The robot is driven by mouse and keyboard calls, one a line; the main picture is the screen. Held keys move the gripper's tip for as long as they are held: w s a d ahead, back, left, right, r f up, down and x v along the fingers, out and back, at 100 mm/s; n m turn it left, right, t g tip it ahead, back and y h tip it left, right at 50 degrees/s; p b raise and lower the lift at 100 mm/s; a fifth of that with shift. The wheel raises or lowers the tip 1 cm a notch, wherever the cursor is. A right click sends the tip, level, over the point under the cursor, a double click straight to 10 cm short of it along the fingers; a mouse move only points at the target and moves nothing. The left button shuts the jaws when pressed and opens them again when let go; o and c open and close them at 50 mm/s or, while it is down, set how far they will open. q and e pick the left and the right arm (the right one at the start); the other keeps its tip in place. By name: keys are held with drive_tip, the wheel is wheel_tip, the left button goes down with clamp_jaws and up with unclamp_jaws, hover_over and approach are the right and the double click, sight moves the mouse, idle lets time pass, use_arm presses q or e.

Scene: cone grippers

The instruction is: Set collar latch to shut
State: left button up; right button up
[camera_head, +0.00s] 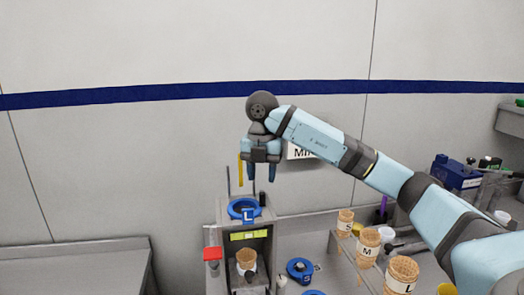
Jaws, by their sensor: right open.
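A blue collar (232,208) marked "L" sits on top of a grey stand (226,238). A small dark upright piece (262,198) stands at the collar's right side; I cannot tell whether it is the latch or how it is set. My right gripper (260,177) points down above the collar, its two fingers apart and nothing seen between them. It appears clear of the collar. My left gripper is not in view.
A cone (246,257) stands inside the stand. Another blue collar (300,268), marked "S", lies to the right. Cones labelled S (345,222), M (368,240) and L (402,272) stand in a rack under my right arm. A grey counter (75,265) at left is bare.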

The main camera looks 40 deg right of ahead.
sight(262, 193)
wheel_tip(262, 193, up, 8)
drive_tip(key=p, duration=0.1)
drive_tip(key=shift+f, duration=0.1)
idle(0.7)
